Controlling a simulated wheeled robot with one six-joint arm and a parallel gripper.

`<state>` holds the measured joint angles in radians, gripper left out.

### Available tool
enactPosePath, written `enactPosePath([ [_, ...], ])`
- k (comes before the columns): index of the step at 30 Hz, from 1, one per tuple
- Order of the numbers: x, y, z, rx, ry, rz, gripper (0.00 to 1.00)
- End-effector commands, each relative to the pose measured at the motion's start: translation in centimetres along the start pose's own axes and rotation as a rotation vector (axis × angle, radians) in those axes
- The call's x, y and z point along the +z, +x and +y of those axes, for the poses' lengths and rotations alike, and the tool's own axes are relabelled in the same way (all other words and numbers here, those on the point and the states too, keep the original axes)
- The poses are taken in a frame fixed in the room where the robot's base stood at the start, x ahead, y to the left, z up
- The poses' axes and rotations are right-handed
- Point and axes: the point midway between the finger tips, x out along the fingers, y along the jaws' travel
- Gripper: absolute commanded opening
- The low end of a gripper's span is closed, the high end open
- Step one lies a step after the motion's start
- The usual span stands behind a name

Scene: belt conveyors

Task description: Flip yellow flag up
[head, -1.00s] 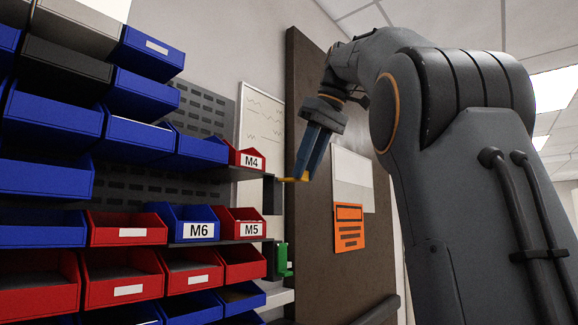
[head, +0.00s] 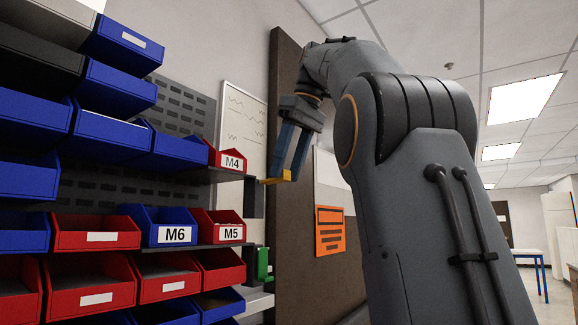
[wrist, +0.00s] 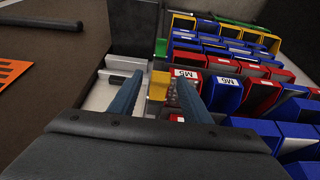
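The yellow flag (head: 275,181) is a small block low beside the right end of the shelf with the M4 bin. It sticks out sideways at the tips of my gripper (head: 284,172). In the wrist view the yellow flag (wrist: 158,86) shows between the two blue fingers of my gripper (wrist: 160,82). The fingers stand apart, with a visible gap on the right side of the flag. I cannot tell whether the left finger touches it. A green flag (head: 262,264) stands upright lower down, beside the M5 bin level.
Red bins M4 (head: 228,160) and M5 (head: 218,229) and blue bin M6 (head: 161,228) fill the rack left of the flag. A dark brown panel (head: 300,250) with an orange sign (head: 329,231) is close on the right. A whiteboard (head: 243,122) hangs behind.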

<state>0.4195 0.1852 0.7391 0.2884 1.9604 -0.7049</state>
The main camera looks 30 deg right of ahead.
Motion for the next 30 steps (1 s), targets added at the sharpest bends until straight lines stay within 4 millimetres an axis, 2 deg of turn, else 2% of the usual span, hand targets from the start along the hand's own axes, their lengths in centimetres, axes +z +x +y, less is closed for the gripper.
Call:
enactPosePath([
  [8,0.0,-0.2,0.0,0.001,0.000,0.002,0.44],
  [15,-0.1,-1.3,0.0,0.002,-0.001,0.002,0.44],
  [23,3.4,-2.6,0.0,0.002,0.004,0.001,0.44],
  [30,7.7,-4.2,0.0,0.002,0.004,0.001,0.44],
])
